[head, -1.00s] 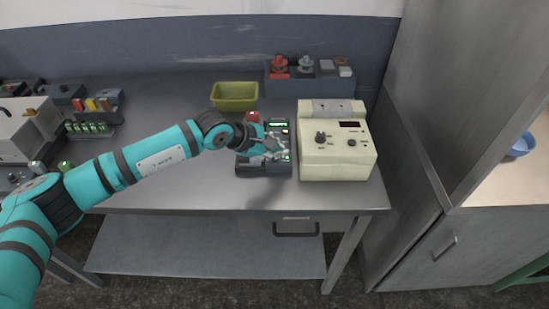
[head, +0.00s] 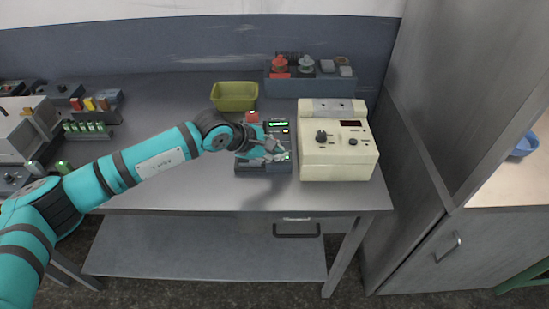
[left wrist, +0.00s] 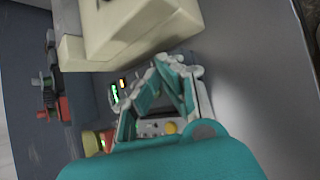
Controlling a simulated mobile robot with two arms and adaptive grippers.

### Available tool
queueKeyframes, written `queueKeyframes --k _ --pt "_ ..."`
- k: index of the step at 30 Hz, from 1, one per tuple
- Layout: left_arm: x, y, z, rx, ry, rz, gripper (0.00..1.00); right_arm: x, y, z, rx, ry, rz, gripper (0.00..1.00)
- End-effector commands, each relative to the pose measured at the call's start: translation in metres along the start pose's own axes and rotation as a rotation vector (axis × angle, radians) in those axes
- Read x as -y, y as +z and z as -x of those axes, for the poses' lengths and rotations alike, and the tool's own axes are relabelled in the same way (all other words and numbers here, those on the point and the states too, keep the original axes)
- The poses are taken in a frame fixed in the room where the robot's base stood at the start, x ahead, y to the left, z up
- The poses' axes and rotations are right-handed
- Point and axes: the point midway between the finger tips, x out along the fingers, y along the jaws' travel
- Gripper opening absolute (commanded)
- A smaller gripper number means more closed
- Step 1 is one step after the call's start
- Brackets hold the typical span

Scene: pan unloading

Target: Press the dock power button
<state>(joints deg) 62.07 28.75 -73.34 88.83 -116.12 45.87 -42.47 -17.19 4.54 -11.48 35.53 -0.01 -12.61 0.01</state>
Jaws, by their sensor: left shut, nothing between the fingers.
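The dark dock (head: 247,168) sits on the metal bench, left of the cream box. Its green display (head: 278,124) is lit, and the display also shows in the left wrist view (left wrist: 114,93). My left gripper (head: 281,155) is shut and empty over the right part of the dock and covers much of its face. In the left wrist view my left gripper (left wrist: 176,68) hides part of the dock, and a yellow round part (left wrist: 170,127) shows between its links. I cannot tell which part is the power button, or whether the fingertips touch the dock.
The cream box (head: 338,165) with dark knobs stands close to the right of the dock. A green bin (head: 235,96) and a grey-blue rack (head: 310,88) with red and grey parts stand behind. The bench front is clear.

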Motion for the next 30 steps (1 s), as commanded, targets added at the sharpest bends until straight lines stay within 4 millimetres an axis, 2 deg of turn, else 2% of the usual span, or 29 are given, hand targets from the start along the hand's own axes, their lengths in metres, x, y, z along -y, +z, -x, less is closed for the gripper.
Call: queueKeyframes --k 22,30 --pt "0.0036 -0.0035 -0.0050 0.000 0.000 0.000 0.00 -0.0001 0.0010 -0.0096 0.000 0.000 0.000 0.00" --pt "0.0009 -0.0008 -0.0014 0.001 0.001 0.000 0.00 -0.0003 0.0008 -0.0074 0.000 0.001 0.000 0.00"
